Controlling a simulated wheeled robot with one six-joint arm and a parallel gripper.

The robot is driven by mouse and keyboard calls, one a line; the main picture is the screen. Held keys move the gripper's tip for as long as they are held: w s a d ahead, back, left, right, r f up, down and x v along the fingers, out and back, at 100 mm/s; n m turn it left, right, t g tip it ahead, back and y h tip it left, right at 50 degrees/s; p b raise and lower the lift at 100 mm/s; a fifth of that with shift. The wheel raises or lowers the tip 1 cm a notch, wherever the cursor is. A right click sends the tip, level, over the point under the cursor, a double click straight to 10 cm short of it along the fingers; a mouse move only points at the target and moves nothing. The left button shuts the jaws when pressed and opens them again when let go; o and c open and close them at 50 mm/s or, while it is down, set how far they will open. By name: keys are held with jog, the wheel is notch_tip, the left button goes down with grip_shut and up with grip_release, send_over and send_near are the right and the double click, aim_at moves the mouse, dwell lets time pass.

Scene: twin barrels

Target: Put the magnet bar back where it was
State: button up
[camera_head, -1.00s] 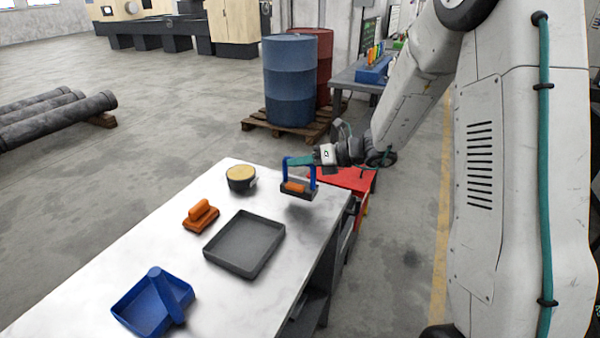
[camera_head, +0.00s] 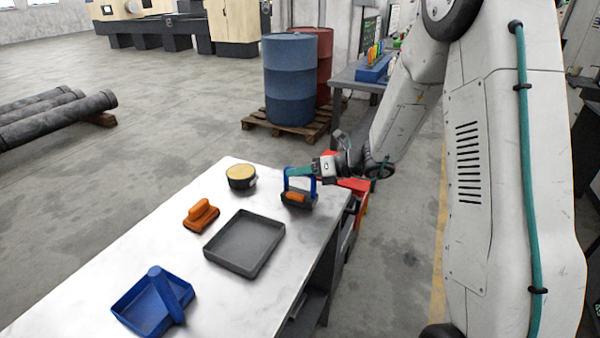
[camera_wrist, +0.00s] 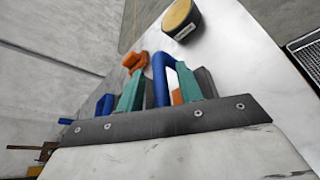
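The magnet bar seems to be the dark block with a tall blue arched handle (camera_head: 313,187) and an orange piece at its base, at the table's far right end. My gripper (camera_head: 298,171) reaches in from the right with its teal fingers at the top of that handle.
On the white table (camera_head: 110,260) are a grey tray (camera_head: 245,243), an orange-handled block (camera_head: 201,215), a round tin with a yellowish top (camera_head: 241,177) and a blue tray (camera_head: 150,305) with a blue bar across it. Barrels (camera_head: 290,80) stand on a pallet behind.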

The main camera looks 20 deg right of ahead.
jog(key=v, duration=1.2)
jog(key=s+a+r+n+g+h, duration=0.2)
jog(key=s+a+r+n+g, duration=0.2)
jog(key=s+a+n, duration=0.35)
jog(key=s+a+r+n+g+h, duration=0.2)
jog(key=s+a+r+n+g, duration=0.15)
jog(key=s+n, duration=0.6)
jog(key=s+d+r+n+h, duration=0.1)
jog(key=s+d+n+h, duration=0.1)
jog(key=s+n+h, duration=0.2)
jog(key=s+d+r+n+t+h, duration=0.1)
jog(key=s+n+h, duration=0.3)
jog(key=s+n, duration=0.6)
jog(key=shift+d+r+n, duration=0.3)
jog(key=shift+d+r, duration=0.2)
jog(key=shift+d, duration=0.15)
